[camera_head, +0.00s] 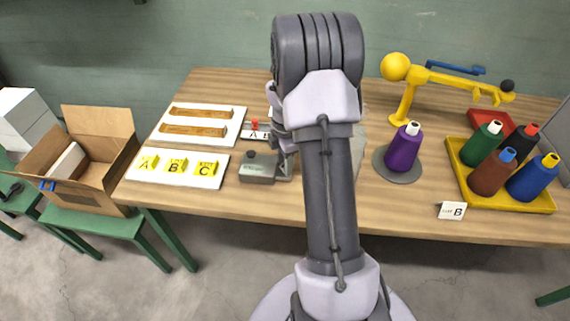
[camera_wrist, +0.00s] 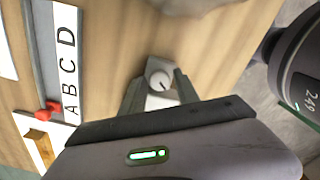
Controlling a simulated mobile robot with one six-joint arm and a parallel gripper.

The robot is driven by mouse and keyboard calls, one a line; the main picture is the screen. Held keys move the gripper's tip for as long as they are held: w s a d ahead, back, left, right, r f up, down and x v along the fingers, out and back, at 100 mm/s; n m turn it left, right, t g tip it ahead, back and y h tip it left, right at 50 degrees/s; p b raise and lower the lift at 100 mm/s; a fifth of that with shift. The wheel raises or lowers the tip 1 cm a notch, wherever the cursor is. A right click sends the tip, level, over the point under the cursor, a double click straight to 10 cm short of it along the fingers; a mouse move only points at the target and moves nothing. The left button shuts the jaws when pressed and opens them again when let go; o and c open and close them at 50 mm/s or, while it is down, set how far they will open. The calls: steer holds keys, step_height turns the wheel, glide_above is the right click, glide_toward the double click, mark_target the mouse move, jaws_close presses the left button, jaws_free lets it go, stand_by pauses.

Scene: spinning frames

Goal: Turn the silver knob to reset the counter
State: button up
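In the wrist view the silver knob (camera_wrist: 160,80), a small round disc with a dark mark across it, sits between the tips of my gripper (camera_wrist: 159,88). The two dark fingers stand apart on either side of it, and some gap shows, so the gripper looks open; I cannot tell whether a finger touches it. In the head view my arm hides most of the gripper and the knob. A grey box (camera_head: 257,170) with a dark round cap on top, perhaps the counter, sits on the table just left of my arm.
A strip lettered A to D (camera_wrist: 66,55) with a red pointer (camera_wrist: 47,109) lies beside the gripper. A card of yellow letter tiles (camera_head: 205,181) lies left on the wooden table (camera_head: 300,208). A purple spool (camera_head: 403,150) and a yellow tray (camera_head: 515,202) of spools stand right.

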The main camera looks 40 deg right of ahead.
steer(key=shift+c, duration=0.2)
jaws_close()
steer(key=shift+r, duration=0.1)
steer(key=m+p, duration=0.1)
steer(key=m, duration=0.1)
steer(key=shift+m, duration=0.4)
steer(key=m+p, duration=0.1)
steer(key=m, duration=0.2)
steer(key=shift+m, duration=0.3)
steer(key=m+p, duration=0.1)
steer(key=m, duration=0.2)
steer(key=shift+m, duration=2.1)
